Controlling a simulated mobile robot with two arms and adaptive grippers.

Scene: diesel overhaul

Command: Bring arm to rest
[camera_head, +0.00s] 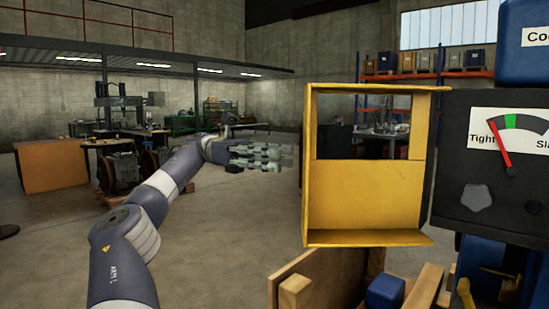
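My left arm (155,195) comes in from the lower left and is stretched out forward, raised above the floor. My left gripper (284,155) is at its end, near the middle of the view, with its fingers pointing right. No object shows in it. It is small and dim, so I cannot tell whether the fingers are open or shut. The gripper appears just left of the yellow open-fronted frame (365,195) in the picture; no contact can be made out. My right arm and gripper are not in view.
At right is a dark panel with a Tight/Slack gauge (510,138), below a blue box (523,40). Wooden pieces (425,290) and a small blue block (385,291) lie below the yellow frame. A brown box (50,166) and machinery stand at left. Open floor (235,245) lies below my arm.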

